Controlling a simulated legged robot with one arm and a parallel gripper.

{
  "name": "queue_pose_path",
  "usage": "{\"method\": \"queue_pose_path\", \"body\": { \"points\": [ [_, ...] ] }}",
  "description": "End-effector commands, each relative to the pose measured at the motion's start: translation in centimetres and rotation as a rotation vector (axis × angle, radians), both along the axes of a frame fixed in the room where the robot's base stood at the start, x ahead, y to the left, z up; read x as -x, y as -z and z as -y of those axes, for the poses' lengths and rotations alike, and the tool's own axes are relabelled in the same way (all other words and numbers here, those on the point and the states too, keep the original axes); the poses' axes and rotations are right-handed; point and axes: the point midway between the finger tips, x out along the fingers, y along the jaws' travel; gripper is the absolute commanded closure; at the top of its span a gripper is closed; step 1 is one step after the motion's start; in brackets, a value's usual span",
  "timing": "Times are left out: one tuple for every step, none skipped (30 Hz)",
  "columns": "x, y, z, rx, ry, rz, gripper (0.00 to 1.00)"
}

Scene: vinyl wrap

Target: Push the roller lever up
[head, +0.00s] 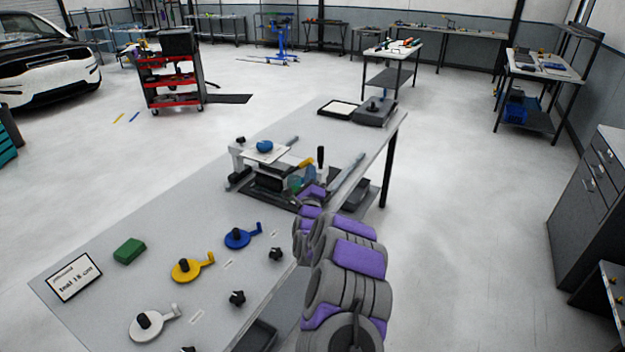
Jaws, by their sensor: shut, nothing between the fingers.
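The roller machine (262,182) stands on a dark base on the long grey table, with a white top plate and a blue knob (265,146). An upright black-handled lever (320,157) rises at its right side. I take this for the roller lever. My arm reaches from the bottom right to the machine. My gripper (308,188) is at the machine's right front, below the black handle. It is shut and empty. The fingertips are small and partly lost among the machine parts, so I cannot tell whether they touch the lever.
The table (200,215) holds blue (238,239), yellow (186,271) and white (146,325) crank-like parts, black knobs, a green block (129,251) and a sign (74,278). A dark device (375,111) sits at the far end. Floor right of the table is clear.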

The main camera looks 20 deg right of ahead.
Motion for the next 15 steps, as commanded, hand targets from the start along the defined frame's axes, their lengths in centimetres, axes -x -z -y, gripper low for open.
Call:
{"method": "queue_pose_path", "body": {
  "points": [
    [-0.2, -1.1, -0.1, 0.027, 0.000, -0.026, 1.00],
    [-0.4, -1.4, -0.3, 0.043, -0.001, -0.050, 1.00],
    [-0.6, -1.8, -0.6, 0.065, -0.002, -0.077, 1.00],
    [-0.9, -2.1, -0.9, 0.064, -0.003, -0.073, 1.00],
    [-1.1, -2.3, -1.0, 0.064, -0.003, -0.071, 1.00],
    [-1.4, -2.7, -1.2, 0.064, -0.003, -0.071, 1.00],
    [-1.6, -3.0, -1.4, 0.062, -0.003, -0.072, 1.00],
    [-1.8, -3.3, -1.4, 0.081, -0.001, -0.098, 1.00],
    [-2.1, -3.8, -1.6, 0.106, 0.000, -0.129, 1.00],
    [-2.3, -4.1, -1.8, 0.124, -0.001, -0.153, 1.00],
    [-2.5, -4.3, -2.0, 0.141, -0.002, -0.177, 1.00],
    [-2.8, -4.8, -2.2, 0.165, -0.001, -0.205, 1.00],
    [-3.1, -5.0, -2.4, 0.181, -0.002, -0.227, 1.00],
    [-3.3, -5.2, -2.7, 0.197, -0.002, -0.250, 1.00],
    [-3.7, -5.6, -3.0, 0.221, -0.003, -0.276, 1.00]
  ]
}}
